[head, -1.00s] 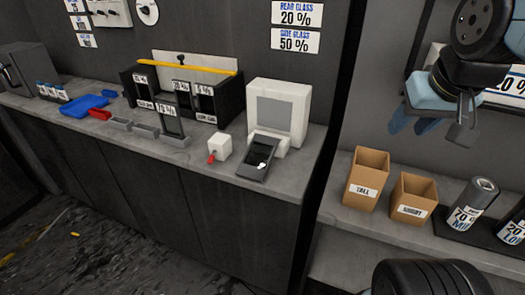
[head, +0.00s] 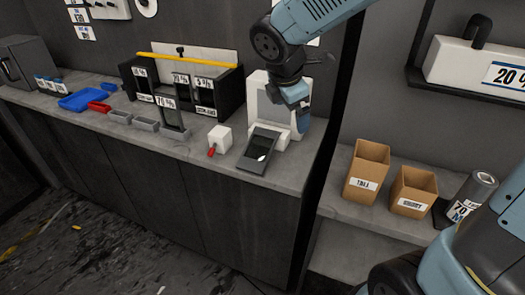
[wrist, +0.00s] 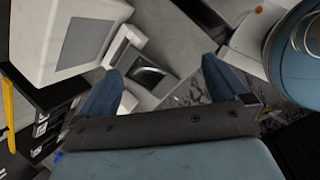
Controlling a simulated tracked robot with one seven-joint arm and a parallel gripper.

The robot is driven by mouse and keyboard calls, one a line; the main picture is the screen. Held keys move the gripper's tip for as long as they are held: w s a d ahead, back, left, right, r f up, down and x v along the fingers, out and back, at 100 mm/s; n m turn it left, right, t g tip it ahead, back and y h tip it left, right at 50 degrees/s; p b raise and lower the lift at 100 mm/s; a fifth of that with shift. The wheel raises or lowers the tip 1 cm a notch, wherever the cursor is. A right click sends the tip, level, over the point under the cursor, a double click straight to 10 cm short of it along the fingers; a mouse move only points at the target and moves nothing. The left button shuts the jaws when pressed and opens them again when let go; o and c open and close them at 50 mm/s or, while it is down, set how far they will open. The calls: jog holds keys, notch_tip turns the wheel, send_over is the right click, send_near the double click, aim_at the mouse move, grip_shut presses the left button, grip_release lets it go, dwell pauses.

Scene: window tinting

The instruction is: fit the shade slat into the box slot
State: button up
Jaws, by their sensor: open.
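A dark slat labelled 70 % (head: 168,113) stands upright in a small grey holder (head: 174,133) on the counter, in front of the black slotted box (head: 228,92). The box carries several percent labels and dark upright pieces; a slot's inside is too small to make out. The box also shows at the left of the wrist view (wrist: 60,120). My gripper (head: 298,106) is in front of the white upright device, well right of the slat and box. In the wrist view my gripper (wrist: 161,70) has its blue fingers spread wide with nothing between them.
The white device (head: 264,103) stands beside my gripper, with a dark-screened unit (head: 259,149) below it. A white cube with a red tip (head: 219,138) sits between there and the holder. Blue (head: 79,101) and red (head: 99,106) trays lie at left. Cardboard boxes (head: 366,171) stand on the right shelf.

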aim_at(257, 151)
jog(key=a+f+n, duration=0.6)
jog(key=a+n, duration=0.2)
jog(key=a, duration=0.2)
jog(key=x, duration=0.9)
jog(key=a+x, duration=0.1)
jog(key=x, duration=0.3)
jog(key=shift+w+d+f, duration=0.1)
jog(key=shift+w+f, duration=0.05)
jog(key=shift+w, duration=0.3)
jog(key=c, duration=0.8)
jog(key=shift+o, duration=0.2)
notch_tip(257, 151, up, 28)
